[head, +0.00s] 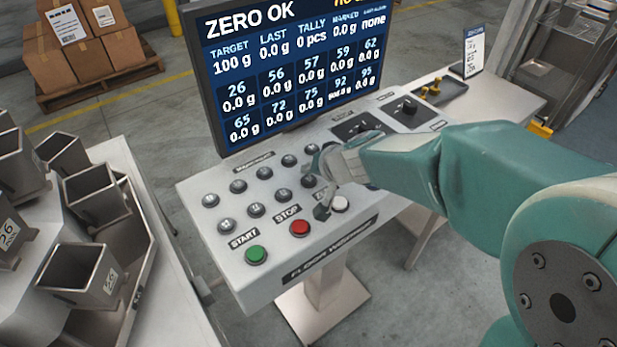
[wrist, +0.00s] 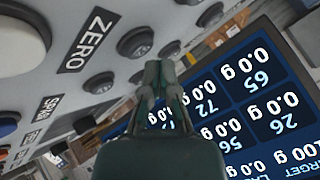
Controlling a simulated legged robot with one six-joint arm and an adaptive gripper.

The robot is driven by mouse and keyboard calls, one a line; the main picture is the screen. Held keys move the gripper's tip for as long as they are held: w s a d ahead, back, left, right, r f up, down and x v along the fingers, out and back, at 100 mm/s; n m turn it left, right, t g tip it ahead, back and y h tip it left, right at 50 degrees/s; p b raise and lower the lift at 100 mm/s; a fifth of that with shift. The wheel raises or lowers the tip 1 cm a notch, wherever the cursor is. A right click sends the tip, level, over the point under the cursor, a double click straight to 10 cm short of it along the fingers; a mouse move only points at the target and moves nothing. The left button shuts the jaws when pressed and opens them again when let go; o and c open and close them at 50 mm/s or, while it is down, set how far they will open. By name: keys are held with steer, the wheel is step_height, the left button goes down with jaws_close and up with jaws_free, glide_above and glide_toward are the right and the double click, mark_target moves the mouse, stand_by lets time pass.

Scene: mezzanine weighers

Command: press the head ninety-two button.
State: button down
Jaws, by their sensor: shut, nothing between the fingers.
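The grey head buttons (head: 255,210) stand in two rows on the sloped console; their numbers are too small to read, so I cannot tell which is ninety-two. The screen (head: 292,75) lists head 92 in its lower row. My gripper (head: 322,210) is shut and empty, over the console near the right end of the lower row and left of the white button (head: 339,203). In the wrist view my gripper (wrist: 158,75) points at the console, with a dark round button (wrist: 135,42) just left of the fingertips. Contact cannot be told. My arm hides part of the console.
A green START button (head: 256,254) and red STOP button (head: 299,228) sit along the console's front. A ZERO label (wrist: 85,40) shows in the wrist view. Dark switches (head: 358,126) lie behind my arm. Metal weigh buckets (head: 78,275) stand at left, boxes (head: 85,40) on a pallet behind.

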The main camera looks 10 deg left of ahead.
mark_target(310, 180)
steer(key=shift+f, duration=0.1)
steer(key=shift+f, duration=0.25)
steer(key=shift+f, duration=0.45)
stand_by(0.9)
steer(key=shift+r, duration=0.85)
steer(key=shift+r, duration=2.55)
